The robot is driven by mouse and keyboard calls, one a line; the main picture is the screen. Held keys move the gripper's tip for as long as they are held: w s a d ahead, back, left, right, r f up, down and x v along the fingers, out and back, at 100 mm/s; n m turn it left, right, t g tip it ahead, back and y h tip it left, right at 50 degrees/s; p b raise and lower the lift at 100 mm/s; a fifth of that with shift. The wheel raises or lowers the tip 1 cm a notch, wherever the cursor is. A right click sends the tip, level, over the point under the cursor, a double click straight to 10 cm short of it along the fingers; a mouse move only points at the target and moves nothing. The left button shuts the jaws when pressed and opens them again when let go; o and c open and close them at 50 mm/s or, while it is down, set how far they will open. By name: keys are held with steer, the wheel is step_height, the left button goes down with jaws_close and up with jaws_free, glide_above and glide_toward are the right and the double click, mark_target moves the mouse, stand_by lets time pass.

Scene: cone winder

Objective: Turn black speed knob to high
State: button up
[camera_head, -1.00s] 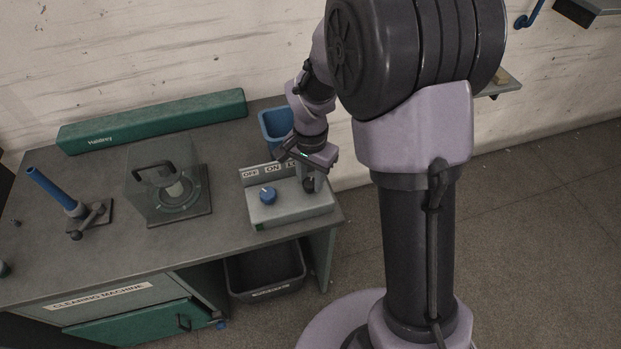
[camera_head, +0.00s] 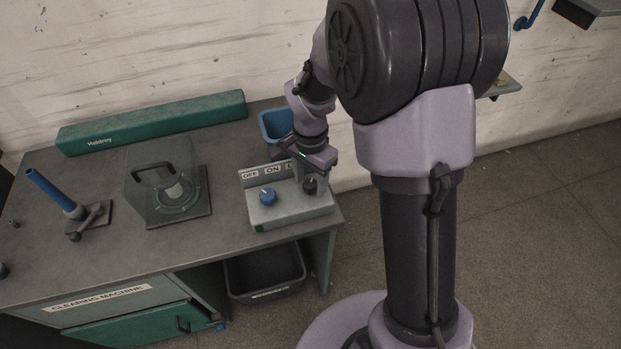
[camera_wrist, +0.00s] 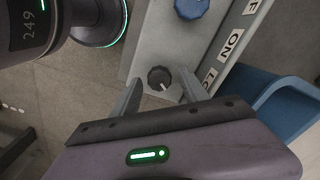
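The black speed knob (camera_wrist: 159,78) sits on the grey control box, with a white pointer mark on it. In the head view the knob (camera_head: 310,186) is at the right end of the box (camera_head: 290,213), below my gripper (camera_head: 311,172). In the wrist view my gripper (camera_wrist: 160,90) is open, with one finger on each side of the knob and gaps showing between them. I cannot tell how far the fingertips are above the panel. The blue knob (camera_head: 267,196) is to the left on the same box, under the OFF and ON labels; the label by the black knob is partly hidden.
A blue bin (camera_head: 275,124) stands behind the box; it also shows in the wrist view (camera_wrist: 285,105). A clear cover with a black handle (camera_head: 153,166) and a blue-handled lever (camera_head: 52,190) stand on the bench to the left. A green case (camera_head: 150,122) lies along the back.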

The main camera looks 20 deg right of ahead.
mark_target(311, 183)
step_height(311, 183, up, 17)
steer(key=p, duration=0.7)
steer(key=shift+r, duration=0.2)
steer(key=s+a+r+n+t+y+b, duration=0.1)
steer(key=s+a+r+n+t, duration=0.1)
steer(key=s, duration=0.7)
steer(key=s+a+r+n+t+y+b, duration=0.1)
steer(key=s+a+r+n+t, duration=0.1)
steer(key=s, duration=0.8)
step_height(311, 183, up, 4)
steer(key=n+t, duration=0.1)
steer(key=n, duration=0.1)
steer(key=shift+f+n+t, duration=0.2)
steer(key=shift+n+t, duration=0.2)
steer(key=shift+o, duration=0.5)
